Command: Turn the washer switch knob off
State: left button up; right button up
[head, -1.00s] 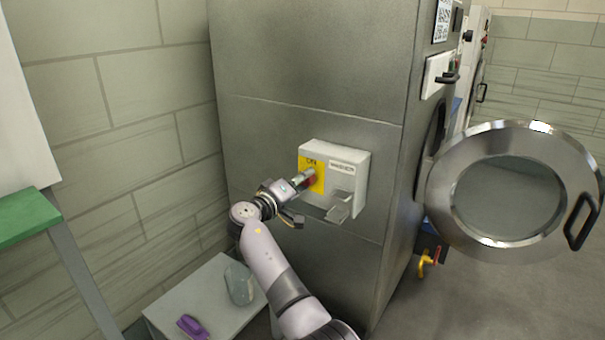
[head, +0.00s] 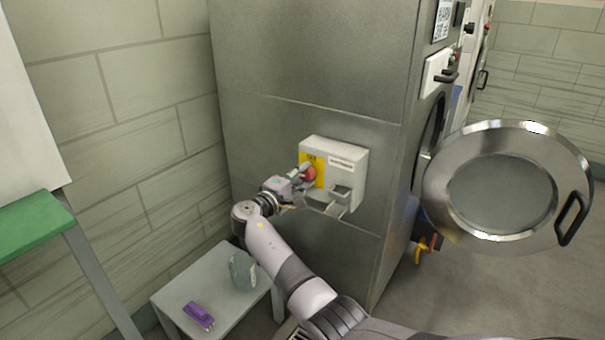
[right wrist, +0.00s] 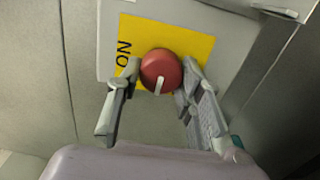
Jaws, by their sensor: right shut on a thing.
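The washer switch is a white box (head: 347,167) on the side of the grey washer, with a yellow plate and a red knob (head: 309,174). In the right wrist view the red knob (right wrist: 161,72) has a pale pointer mark toward the bottom, and "ON" is printed at the plate's left. My right gripper (head: 300,178) is at the knob. In the right wrist view its two fingers (right wrist: 160,82) stand on either side of the knob, shut on it. My left gripper is not in view.
The washer's round door (head: 505,183) stands open at the right. A small grey table (head: 180,290) below holds a purple object (head: 198,315) and a grey-blue item (head: 243,271). A green-topped stand (head: 38,222) is at the left by the brick wall.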

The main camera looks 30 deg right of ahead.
dwell(0.4)
jog(key=o, duration=1.2)
jog(key=shift+c, duration=0.2)
jog(key=v, duration=1.2)
jog(key=shift+f, duration=0.15)
